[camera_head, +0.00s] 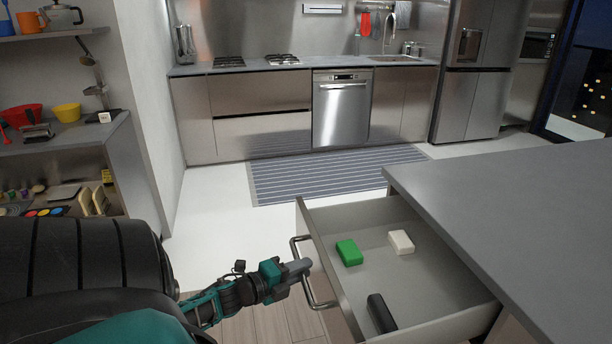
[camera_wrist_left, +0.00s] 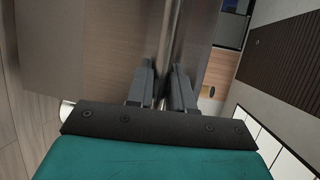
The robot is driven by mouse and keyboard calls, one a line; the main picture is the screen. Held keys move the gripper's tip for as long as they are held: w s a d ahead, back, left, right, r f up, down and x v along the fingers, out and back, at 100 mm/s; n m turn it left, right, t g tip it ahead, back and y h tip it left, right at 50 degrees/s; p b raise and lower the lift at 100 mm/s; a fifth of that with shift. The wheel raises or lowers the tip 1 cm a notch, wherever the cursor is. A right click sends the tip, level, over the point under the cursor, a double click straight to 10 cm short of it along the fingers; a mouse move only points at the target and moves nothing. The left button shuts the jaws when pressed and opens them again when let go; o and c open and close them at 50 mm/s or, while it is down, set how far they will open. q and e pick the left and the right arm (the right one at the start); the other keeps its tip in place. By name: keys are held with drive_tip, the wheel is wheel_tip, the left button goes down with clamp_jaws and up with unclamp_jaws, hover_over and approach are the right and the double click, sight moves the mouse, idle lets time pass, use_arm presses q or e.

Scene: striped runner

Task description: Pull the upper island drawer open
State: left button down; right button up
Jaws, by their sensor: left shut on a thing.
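The upper island drawer (camera_head: 338,278) is pulled out from the island. Inside it lie a green block (camera_head: 349,252), a white block (camera_head: 401,242) and a dark object (camera_head: 381,313). Its metal bar handle (camera_head: 306,282) is on the drawer front. My left gripper (camera_head: 298,268) is at the handle, shut on it. In the left wrist view the two fingers (camera_wrist_left: 161,85) stand on either side of the metal bar (camera_wrist_left: 174,50). My right gripper is not in view.
The grey island top (camera_head: 490,200) stands at the right, above the drawer. A striped runner (camera_head: 330,172) lies on the floor before the back counter with its dishwasher (camera_head: 341,112). Shelves (camera_head: 60,140) stand at the left. White floor is free between them.

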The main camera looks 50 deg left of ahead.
use_arm(q)
drive_tip(key=shift+s+a, duration=0.1)
drive_tip(key=shift+s, duration=0.05)
drive_tip(key=c, duration=1.1)
unclamp_jaws()
drive_tip(key=s+r, duration=0.2)
drive_tip(key=s, duration=1)
drive_tip(key=shift+s+r+p, duration=0.2)
drive_tip(key=shift+s+p, duration=0.1)
drive_tip(key=shift+s, duration=0.05)
